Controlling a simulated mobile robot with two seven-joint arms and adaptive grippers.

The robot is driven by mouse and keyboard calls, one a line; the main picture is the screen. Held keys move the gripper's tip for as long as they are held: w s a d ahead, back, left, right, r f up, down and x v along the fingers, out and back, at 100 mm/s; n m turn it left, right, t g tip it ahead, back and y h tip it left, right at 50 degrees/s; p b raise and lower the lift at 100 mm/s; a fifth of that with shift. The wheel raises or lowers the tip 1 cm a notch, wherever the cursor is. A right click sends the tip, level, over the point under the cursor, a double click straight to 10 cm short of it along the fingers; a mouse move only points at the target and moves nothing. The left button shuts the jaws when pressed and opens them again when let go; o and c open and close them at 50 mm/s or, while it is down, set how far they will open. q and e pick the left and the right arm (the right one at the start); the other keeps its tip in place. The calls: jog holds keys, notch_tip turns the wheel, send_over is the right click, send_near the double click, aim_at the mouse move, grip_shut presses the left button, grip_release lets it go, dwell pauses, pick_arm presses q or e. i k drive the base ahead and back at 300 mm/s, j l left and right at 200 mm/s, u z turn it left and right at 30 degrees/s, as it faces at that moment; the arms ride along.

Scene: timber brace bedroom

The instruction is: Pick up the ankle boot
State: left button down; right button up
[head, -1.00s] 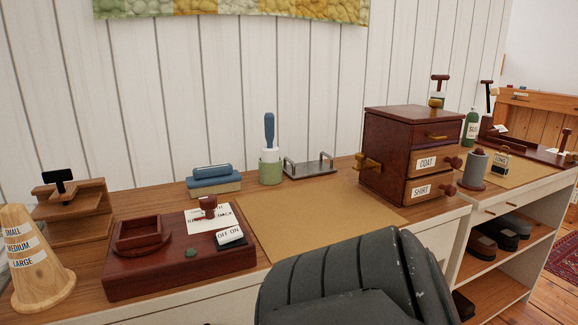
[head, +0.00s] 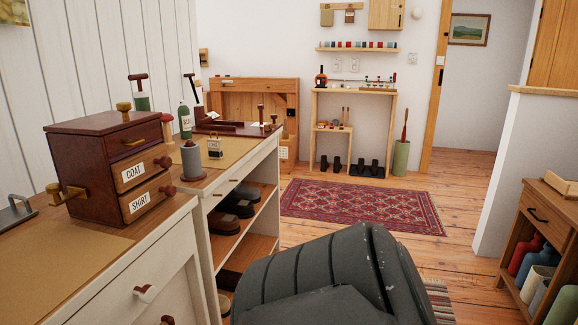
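I cannot tell for sure which thing is the ankle boot. Dark footwear with brown soles (head: 222,223) sits on the upper open shelf under the counter, and it is too small to tell its type. Small dark upright shapes, possibly boots (head: 337,163), stand at the foot of the light wooden rack by the far wall. More such dark shapes (head: 370,167) stand on a black mat to their right. Neither of my grippers is in view.
The counter with the red-brown drawer box (head: 90,160) runs along the left. A patterned red rug (head: 360,205) lies on the open plank floor. A wooden shelf unit (head: 545,225) stands at right. My dark grey padded part hides the lower middle.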

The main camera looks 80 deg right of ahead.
aim_at(373, 169)
jog(key=z, duration=3.2)
jog(key=i+u, duration=0.1)
jog(key=i, duration=5.15)
jog(key=i+z, duration=0.1)
jog(key=i, duration=0.7)
jog(key=i+j+z, duration=0.1)
jog(key=i, duration=0.75)
jog(key=j, duration=0.1)
